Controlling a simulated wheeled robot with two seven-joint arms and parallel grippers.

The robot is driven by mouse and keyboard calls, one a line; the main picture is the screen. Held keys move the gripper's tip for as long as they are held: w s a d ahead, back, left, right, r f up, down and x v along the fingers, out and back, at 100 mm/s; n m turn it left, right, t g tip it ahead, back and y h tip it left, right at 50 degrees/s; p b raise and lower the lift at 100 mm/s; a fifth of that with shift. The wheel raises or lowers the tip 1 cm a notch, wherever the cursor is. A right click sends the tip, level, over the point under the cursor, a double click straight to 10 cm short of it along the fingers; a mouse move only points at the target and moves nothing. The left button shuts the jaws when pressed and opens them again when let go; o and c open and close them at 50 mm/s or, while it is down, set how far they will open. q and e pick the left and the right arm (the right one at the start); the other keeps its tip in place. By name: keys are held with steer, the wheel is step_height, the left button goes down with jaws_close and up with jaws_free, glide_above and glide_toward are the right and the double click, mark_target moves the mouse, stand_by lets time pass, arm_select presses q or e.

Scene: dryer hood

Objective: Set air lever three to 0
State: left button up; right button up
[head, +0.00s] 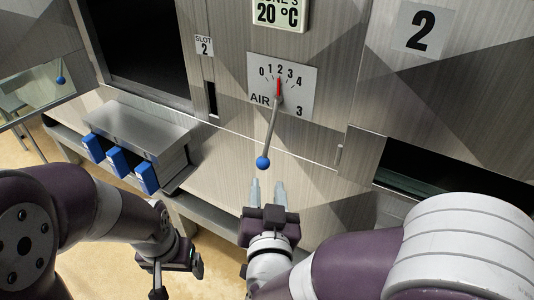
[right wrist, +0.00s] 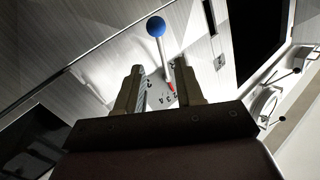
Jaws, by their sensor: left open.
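The AIR 3 plate (head: 306,84) on the panel has a scale from 0 to 4, and its red pointer (head: 279,88) stands at about 2. The air lever (head: 270,132) hangs down from the plate, slightly to the left, and ends in a blue knob (head: 262,162). My right gripper (head: 267,188) is open just below the knob, with nothing between its fingers in the head view. In the right wrist view the blue knob (right wrist: 156,27) shows beyond the open fingers (right wrist: 158,78). My left gripper (head: 178,272) is open, low and left, away from the lever.
A metal box with several blue-handled pieces (head: 117,160) stands on the ledge at left. A narrow slot marked SLOT 2 (head: 211,99) is left of the plate. A dark opening (head: 440,178) lies at right under a panel marked 2.

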mark_target(267, 148)
steer(key=w, duration=1.2)
steer(key=shift+w+r, duration=0.3)
steer(key=shift+w, duration=0.05)
jaws_close()
